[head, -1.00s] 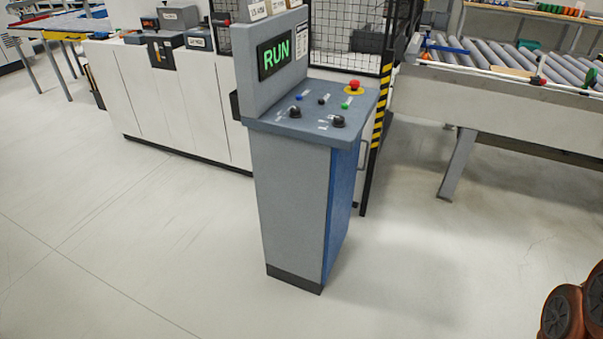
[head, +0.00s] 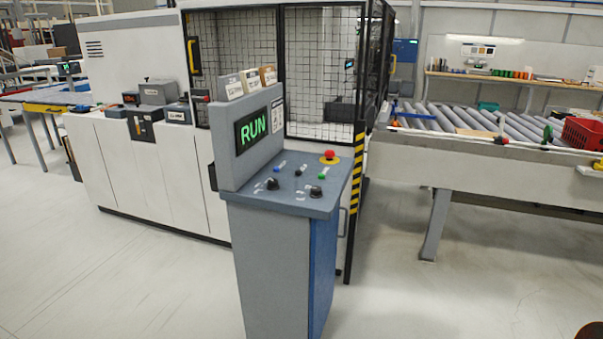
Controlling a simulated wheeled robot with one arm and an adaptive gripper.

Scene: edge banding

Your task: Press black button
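A grey control pedestal (head: 268,240) with a blue side stands in the middle of the head view. Its sloped top carries a small black button (head: 298,172) between a blue button (head: 276,167) and a green button (head: 322,177). Two black knobs, left (head: 272,184) and right (head: 316,191), sit nearer the front edge. A red mushroom button on a yellow ring (head: 330,157) is at the back right. The upright panel's screen (head: 252,130) reads RUN in green.
Behind the pedestal are a white machine (head: 140,165) and a black mesh cage (head: 320,75) with a yellow-black striped post (head: 359,165). A roller conveyor (head: 470,122) with a red basket (head: 583,134) is at the right. The floor (head: 120,285) is clear on both sides.

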